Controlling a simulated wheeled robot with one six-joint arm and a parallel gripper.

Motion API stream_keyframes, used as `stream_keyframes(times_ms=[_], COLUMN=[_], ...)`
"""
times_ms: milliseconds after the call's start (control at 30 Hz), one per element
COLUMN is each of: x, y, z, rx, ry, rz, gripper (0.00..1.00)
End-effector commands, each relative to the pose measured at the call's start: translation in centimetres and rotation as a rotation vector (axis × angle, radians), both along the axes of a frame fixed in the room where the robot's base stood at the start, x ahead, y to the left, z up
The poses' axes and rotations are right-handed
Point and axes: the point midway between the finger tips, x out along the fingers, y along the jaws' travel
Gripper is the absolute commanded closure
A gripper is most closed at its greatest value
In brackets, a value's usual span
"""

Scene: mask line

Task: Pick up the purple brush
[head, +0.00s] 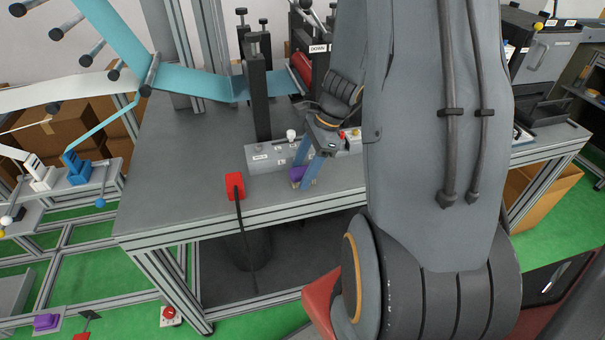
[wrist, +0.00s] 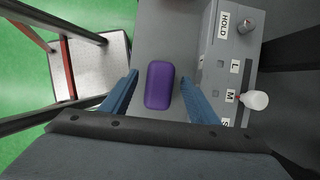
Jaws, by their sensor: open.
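The purple brush (wrist: 159,85) lies on the grey machine table (wrist: 158,35), near its edge. In the wrist view it sits between the two blue fingers of my gripper (wrist: 159,97), with a gap on each side. In the head view the purple brush (head: 297,174) shows partly behind the blue fingers of my gripper (head: 306,178) at the table's front edge. My gripper is open and points down over the brush. I cannot tell exactly how high the fingertips are above the table.
A control box (head: 270,157) with labelled knobs and a white-knobbed lever (wrist: 254,99) stands close beside the brush. A red box (head: 234,186) with a black cable sits on the table's front edge. Black posts (head: 259,95) rise behind. Another purple object (head: 46,321) lies low at left.

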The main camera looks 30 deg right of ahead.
Motion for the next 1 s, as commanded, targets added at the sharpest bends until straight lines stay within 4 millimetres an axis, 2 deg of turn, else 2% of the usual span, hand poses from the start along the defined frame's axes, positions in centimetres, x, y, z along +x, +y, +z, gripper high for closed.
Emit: stream_keyframes(times_ms=[267,533,833,1000], x=[0.0,0.0,0.0,0.1], y=[0.1,0.1,0.0,0.0], z=[-0.3,-0.3,-0.1,0.8], rx=[-0.001,-0.001,-0.001,-0.002], ry=[-0.001,-0.001,-0.001,-0.003], rz=[0.0,0.001,0.001,0.002], gripper=[0.45,0.89,0.9,0.9])
